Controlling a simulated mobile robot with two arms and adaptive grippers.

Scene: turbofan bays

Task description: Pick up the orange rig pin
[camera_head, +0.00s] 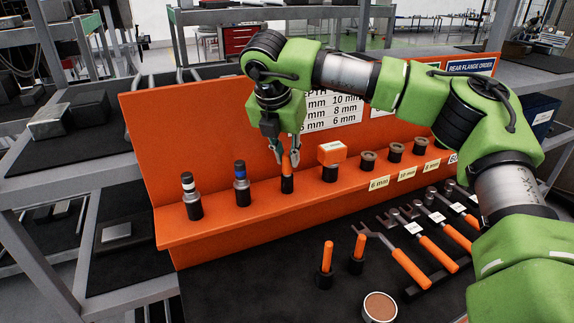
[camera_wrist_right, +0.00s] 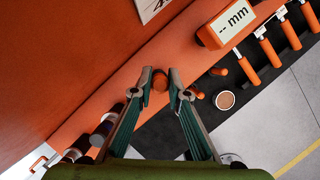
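The orange rig pin (camera_head: 286,166) stands upright in a black holder on the orange ledge, in line with other pins. The pin's lower part is hidden in the holder. My left gripper is not in view.
A white-banded pin (camera_head: 190,190) and a blue-banded pin (camera_head: 241,178) stand left of it. An orange gauge box (camera_head: 332,152) stands close on the right, then several bushings (camera_head: 368,160). Two orange-handled pieces (camera_head: 326,258), wrenches (camera_head: 410,267) and a round cup (camera_head: 379,307) are in front.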

